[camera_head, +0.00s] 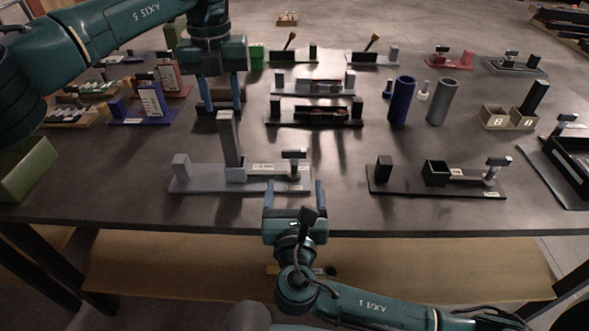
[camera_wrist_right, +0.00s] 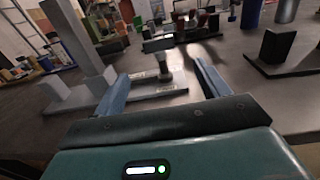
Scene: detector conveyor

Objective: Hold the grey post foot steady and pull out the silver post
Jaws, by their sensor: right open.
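The grey post foot (camera_head: 205,178) lies near the table's front edge, with an upright block at its left and a T-shaped handle (camera_head: 294,160) at its right. The tall silver post (camera_head: 230,140) stands upright in its socket. My left gripper (camera_head: 222,108) points down just above and behind the post's top, its fingers apart with nothing visible between them. My right gripper (camera_head: 295,187) is open in front of the foot's right end. In the right wrist view the T-shaped handle (camera_wrist_right: 160,62) shows beyond and between the open fingers, and the post (camera_wrist_right: 80,40) is at left.
A black foot (camera_head: 390,185) with an empty socket stands to the right. Black racks (camera_head: 313,116) lie behind, with blue (camera_head: 402,102) and grey (camera_head: 441,103) cylinders further right. A green box (camera_head: 30,170) is at the left edge. Bare table lies between the two feet.

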